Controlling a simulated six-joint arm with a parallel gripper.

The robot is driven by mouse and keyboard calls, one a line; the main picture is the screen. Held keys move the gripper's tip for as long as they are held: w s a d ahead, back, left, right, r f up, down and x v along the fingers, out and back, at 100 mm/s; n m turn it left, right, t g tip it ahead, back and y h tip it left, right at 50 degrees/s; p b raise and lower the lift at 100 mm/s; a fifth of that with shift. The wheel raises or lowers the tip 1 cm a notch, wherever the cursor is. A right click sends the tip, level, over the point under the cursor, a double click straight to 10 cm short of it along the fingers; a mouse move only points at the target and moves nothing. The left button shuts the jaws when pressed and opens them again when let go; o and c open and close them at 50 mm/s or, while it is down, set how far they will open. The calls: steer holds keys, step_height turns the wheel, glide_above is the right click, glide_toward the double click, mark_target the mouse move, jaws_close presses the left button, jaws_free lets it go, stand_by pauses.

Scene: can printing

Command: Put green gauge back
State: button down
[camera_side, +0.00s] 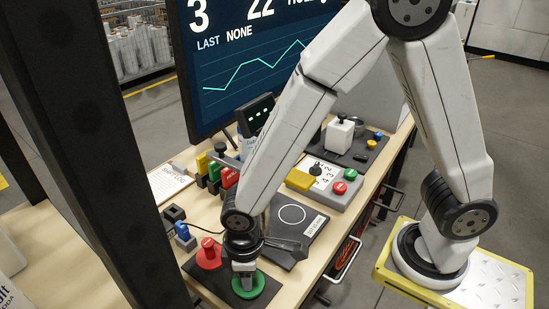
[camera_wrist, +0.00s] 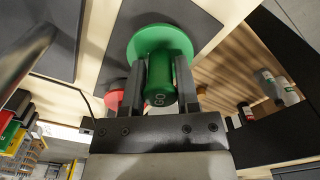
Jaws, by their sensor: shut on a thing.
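The green gauge (camera_side: 247,289) is a wide green disc with a handle, at the front of the side view on or just above a dark mat (camera_side: 212,283). I cannot tell whether it touches the mat. In the wrist view the green gauge (camera_wrist: 160,42) shows its disc and a handle marked GO. My gripper (camera_side: 243,276) is shut on that handle from above, with one finger on each side. The red gauge (camera_side: 208,254) stands upright on the same mat, left of my gripper. It is partly hidden behind a finger in the wrist view (camera_wrist: 114,101).
A dark plate with a ring mark (camera_side: 292,213) lies just behind my gripper. A blue-topped item (camera_side: 183,232) stands left of it. Coloured blocks (camera_side: 215,175), a panel with red and green buttons (camera_side: 338,188) and a monitor (camera_side: 240,60) stand farther back.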

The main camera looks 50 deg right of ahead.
steer(key=shift+f, duration=0.15)
steer(key=shift+c, duration=1.8)
jaws_free()
step_height(320, 180, up, 12)
steer(key=shift+r, duration=0.2)
